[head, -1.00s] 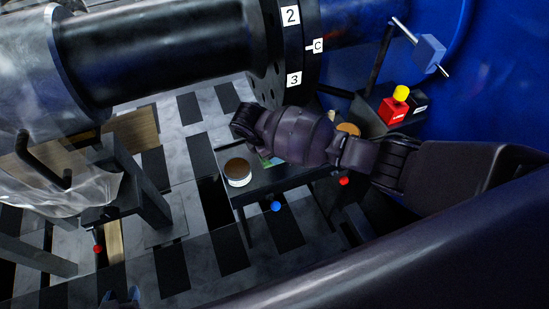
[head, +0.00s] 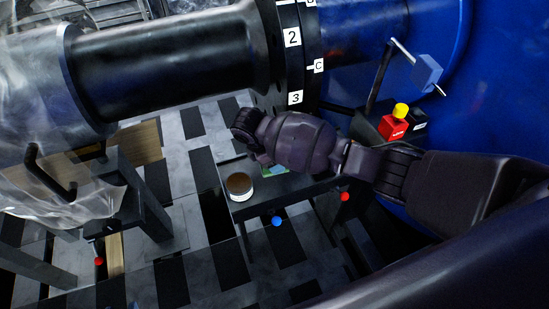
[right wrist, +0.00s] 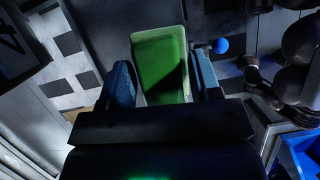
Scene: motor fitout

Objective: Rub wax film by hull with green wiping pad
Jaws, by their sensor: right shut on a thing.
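My right gripper (right wrist: 163,85) is shut on the green wiping pad (right wrist: 160,65), which has a pale edge around it, between two bluish fingers in the right wrist view. In the head view my right arm comes in from the right, and its wrist hides most of the gripper. A small green and pale patch (head: 274,170) shows just below that wrist; I cannot tell whether it is the pad. The large blue curved surface (head: 470,100) on the right looks like the hull. I cannot make out a wax film. My left gripper is not in view.
A round tin with a brown top (head: 240,186) stands on a small dark table (head: 262,207). A dark shaft (head: 170,60) and flange with labels 2, 3 and C cross above. A red box with a yellow knob (head: 395,125) sits by the blue surface. Clear sheeting (head: 60,190) hangs left.

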